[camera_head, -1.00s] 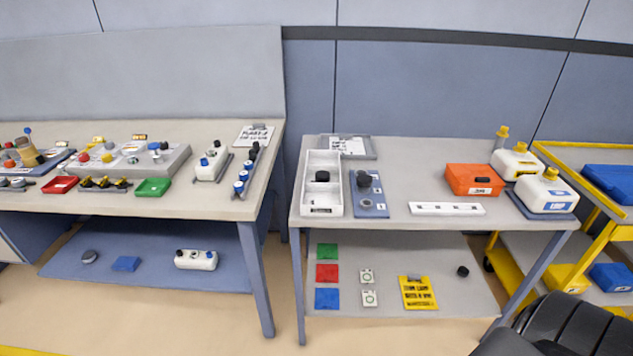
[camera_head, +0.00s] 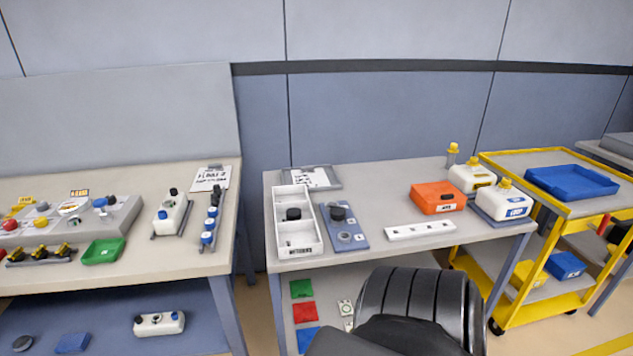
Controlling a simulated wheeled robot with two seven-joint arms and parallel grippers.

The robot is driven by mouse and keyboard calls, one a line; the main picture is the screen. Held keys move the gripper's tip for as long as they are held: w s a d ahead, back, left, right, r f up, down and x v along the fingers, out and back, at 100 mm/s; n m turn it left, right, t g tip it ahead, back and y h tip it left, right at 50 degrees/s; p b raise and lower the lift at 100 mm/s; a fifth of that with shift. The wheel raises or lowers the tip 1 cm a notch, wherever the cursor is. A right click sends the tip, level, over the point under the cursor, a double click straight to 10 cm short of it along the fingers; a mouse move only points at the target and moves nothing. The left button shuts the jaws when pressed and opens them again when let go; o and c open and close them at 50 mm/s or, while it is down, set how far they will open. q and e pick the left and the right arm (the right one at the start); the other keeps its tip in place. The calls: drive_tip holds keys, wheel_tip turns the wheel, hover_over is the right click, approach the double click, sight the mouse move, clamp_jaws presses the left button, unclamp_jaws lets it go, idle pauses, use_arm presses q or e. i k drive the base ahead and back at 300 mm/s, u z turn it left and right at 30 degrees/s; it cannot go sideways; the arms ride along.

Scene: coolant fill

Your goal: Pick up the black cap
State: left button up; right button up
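A black cap (camera_head: 293,213) sits in a compartment of the white divided tray (camera_head: 297,251) at the left of the right-hand table. A second black, knob-like cap (camera_head: 338,212) sits on the blue plate (camera_head: 353,240) beside the tray, behind a grey ring on the same plate. I cannot tell which of these the task means. A black ribbed part of my own arm rises at the bottom centre, in front of the table's front edge and lower shelf. No fingers of either gripper show.
An orange box (camera_head: 437,198), white jugs (camera_head: 471,179) and a white strip (camera_head: 420,229) stand on the right-hand table. A yellow cart (camera_head: 525,160) with a blue tray (camera_head: 570,182) stands at right. The left bench (camera_head: 210,260) is separated by a gap.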

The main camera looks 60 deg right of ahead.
sight(338, 214)
drive_tip(key=i, duration=0.6)
drive_tip(key=z, duration=2.05)
